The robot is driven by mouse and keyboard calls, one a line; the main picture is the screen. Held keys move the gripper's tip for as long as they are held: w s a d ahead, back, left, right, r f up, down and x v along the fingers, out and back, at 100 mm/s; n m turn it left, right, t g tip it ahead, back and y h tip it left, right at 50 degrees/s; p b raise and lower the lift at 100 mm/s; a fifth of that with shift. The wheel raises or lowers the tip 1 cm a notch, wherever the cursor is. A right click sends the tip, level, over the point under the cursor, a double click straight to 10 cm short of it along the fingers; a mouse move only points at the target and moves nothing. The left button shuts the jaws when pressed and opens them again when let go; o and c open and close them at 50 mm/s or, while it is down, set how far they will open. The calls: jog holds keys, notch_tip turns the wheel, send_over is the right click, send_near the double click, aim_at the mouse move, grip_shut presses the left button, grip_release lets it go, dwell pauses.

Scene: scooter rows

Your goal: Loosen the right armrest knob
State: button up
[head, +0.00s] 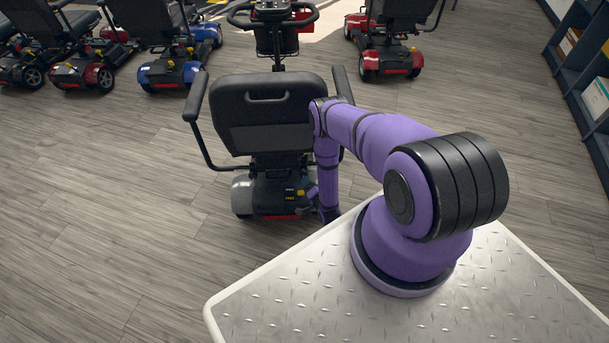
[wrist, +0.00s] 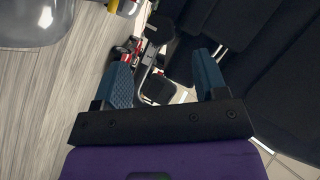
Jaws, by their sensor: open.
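The grey scooter (head: 265,95) stands with its black seat back towards me. Its right armrest (head: 342,84) shows at the seat's right side, partly hidden by my arm. My gripper is low behind the scooter's right side in the head view, too small and dark there to make out its fingers. In the wrist view my gripper (wrist: 164,82) has its two blue fingers wide apart, with nothing held. A metal bracket (wrist: 147,78) and dark parts show beyond and between the fingers. I cannot tell which dark part is the armrest knob.
The scooter's grey rear cover (wrist: 36,22) is at the wrist view's top left; black seat parts (wrist: 265,70) fill its right. Other scooters (head: 180,65) stand further off. A shelf (head: 585,70) is at the far right. The floor (head: 110,200) at left is clear.

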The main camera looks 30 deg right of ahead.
aim_at(304, 174)
jog(key=x, duration=0.6)
jog(key=shift+w+d, duration=0.1)
jog(key=shift+w, duration=0.25)
jog(key=shift+c, duration=0.5)
jog(key=c, duration=0.8)
